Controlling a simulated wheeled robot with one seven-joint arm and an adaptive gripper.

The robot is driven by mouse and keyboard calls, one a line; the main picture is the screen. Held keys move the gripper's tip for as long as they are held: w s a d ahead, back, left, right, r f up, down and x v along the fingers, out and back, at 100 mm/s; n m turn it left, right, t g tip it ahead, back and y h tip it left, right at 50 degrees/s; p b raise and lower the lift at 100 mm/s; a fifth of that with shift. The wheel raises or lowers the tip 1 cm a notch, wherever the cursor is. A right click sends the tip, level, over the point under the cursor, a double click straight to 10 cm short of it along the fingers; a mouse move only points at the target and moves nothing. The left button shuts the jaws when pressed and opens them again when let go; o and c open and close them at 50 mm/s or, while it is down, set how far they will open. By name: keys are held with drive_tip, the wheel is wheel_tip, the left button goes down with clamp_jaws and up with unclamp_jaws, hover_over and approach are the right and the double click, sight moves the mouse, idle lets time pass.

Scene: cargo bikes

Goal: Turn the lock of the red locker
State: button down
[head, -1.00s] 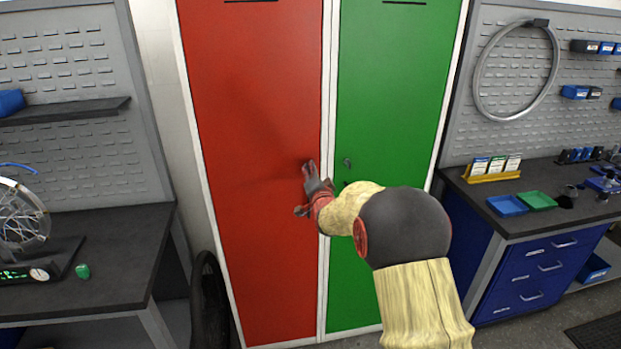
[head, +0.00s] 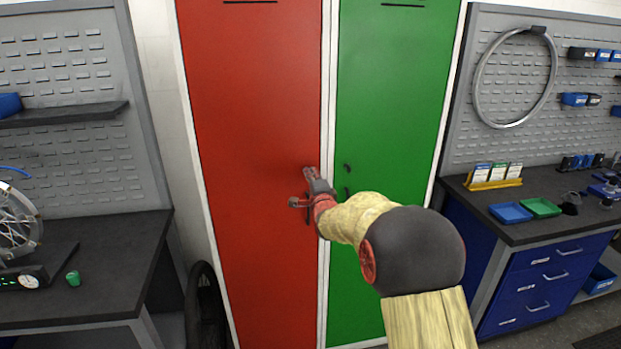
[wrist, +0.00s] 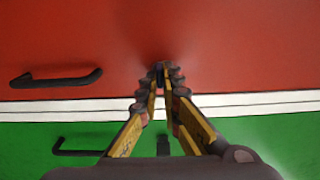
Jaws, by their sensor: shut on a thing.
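The red locker (head: 255,120) has a closed door, left of the green locker (head: 385,100). My gripper (head: 308,176) reaches the right edge of the red door. In the wrist view my gripper (wrist: 160,72) has its fingertips together on a small dark lock (wrist: 160,68) on the red door. The fingers hide most of the lock, so its angle cannot be told. The red locker's black handle (wrist: 56,78) stands apart, to the left of the fingers in the wrist view.
The green door has its own lock (head: 347,168) and handle (wrist: 75,147) close by. A workbench (head: 90,255) with a wheel stands at the left, and a blue drawer bench (head: 540,285) at the right. A dark tyre (head: 205,305) leans beside the red locker.

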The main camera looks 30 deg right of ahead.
idle(0.4)
drive_tip(key=c, duration=2)
unclamp_jaws()
drive_tip(key=shift+s, duration=0.15)
drive_tip(key=v, duration=1.1)
drive_tip(key=shift+s, duration=0.35)
drive_tip(key=shift+a, duration=0.1)
